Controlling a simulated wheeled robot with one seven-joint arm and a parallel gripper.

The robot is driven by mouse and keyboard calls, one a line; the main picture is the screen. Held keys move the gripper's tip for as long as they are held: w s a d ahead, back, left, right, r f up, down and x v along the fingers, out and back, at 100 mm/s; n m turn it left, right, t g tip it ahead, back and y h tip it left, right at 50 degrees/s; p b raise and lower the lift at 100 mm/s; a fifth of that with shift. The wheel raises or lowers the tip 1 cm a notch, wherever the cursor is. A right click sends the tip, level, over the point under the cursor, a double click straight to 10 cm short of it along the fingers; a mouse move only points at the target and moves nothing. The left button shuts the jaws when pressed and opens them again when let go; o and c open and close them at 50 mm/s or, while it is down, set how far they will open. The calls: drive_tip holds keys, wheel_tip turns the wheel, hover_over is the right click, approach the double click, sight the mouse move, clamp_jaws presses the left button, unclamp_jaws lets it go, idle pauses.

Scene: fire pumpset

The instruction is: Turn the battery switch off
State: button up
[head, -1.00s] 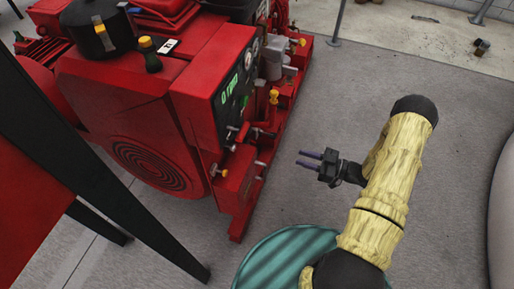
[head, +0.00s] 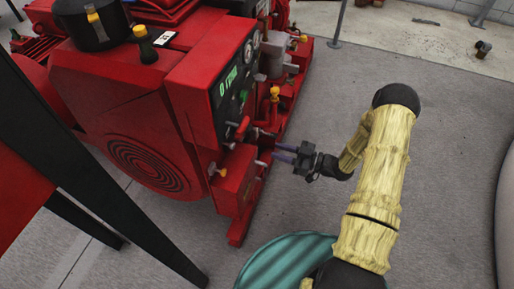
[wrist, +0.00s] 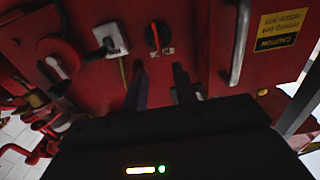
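A red control box with switches (wrist: 205,60) fills the wrist view. I cannot tell from the frames which one is the battery switch. My gripper (wrist: 160,68) is open and empty, its two dark fingers apart, just short of the panel. In the head view my gripper (head: 274,153) points left at the side of the red pumpset (head: 130,110), close to its lower box.
A metal handle (wrist: 237,45) and a yellow caution label (wrist: 285,27) are right of the switches. A red round part (wrist: 58,58) is at the left. In the head view, a teal ribbed object (head: 285,262) stands below my arm. Open grey floor lies right of the pumpset.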

drive_tip(key=b+x, duration=0.3)
drive_tip(key=x, duration=0.5)
drive_tip(key=shift+a, duration=0.25)
clamp_jaws()
